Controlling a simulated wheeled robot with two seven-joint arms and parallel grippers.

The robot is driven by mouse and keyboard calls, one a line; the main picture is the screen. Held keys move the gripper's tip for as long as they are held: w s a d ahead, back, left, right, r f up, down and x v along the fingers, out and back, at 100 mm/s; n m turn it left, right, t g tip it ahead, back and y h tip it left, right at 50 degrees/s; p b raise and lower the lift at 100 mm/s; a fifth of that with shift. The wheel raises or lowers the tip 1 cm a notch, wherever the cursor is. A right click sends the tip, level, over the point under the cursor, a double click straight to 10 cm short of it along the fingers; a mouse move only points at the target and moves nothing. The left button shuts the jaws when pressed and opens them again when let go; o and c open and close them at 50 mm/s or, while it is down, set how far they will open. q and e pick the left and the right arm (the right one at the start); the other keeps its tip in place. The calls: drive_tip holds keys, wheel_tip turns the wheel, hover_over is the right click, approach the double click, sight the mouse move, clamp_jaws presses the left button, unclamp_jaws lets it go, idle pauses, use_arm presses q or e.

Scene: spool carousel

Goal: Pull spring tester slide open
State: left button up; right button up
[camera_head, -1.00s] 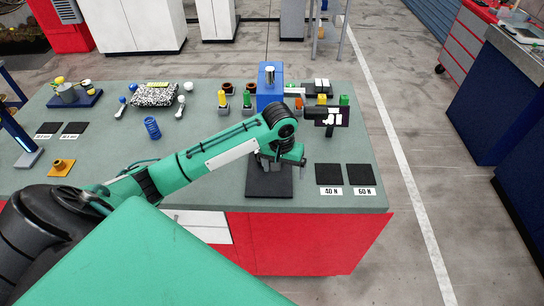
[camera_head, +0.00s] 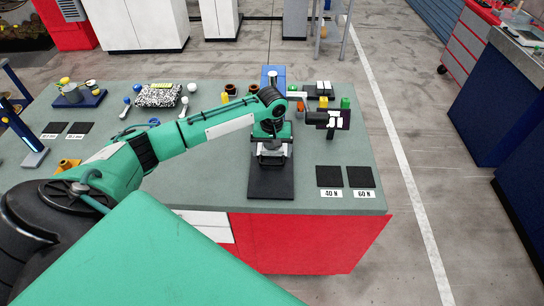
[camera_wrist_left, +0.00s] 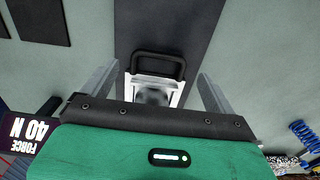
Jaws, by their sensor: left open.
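The spring tester has a blue column (camera_head: 272,76) and a dark base plate (camera_head: 270,183) that reaches toward the table's front edge. Its pale slide (camera_wrist_left: 155,92) with a black loop handle (camera_wrist_left: 158,66) shows in the left wrist view. My left gripper (camera_head: 271,158) is over the base plate in the head view, hiding much of the tester. In the left wrist view the left gripper (camera_wrist_left: 158,78) is open, with one finger on each side of the slide and handle. Gaps show between the fingers and the slide. My right gripper is not in view.
A display reading FORCE 40 N (camera_wrist_left: 30,128) stands beside the tester. Black pads (camera_head: 330,177) labelled 40 N and 60 N lie on the right of the table. A blue spring (camera_wrist_left: 303,132) and a speckled bag (camera_head: 160,97) lie to the left.

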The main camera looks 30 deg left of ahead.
sight(272, 163)
use_arm(q)
drive_tip(key=shift+f+p, duration=0.5)
drive_tip(key=shift+f, duration=2.05)
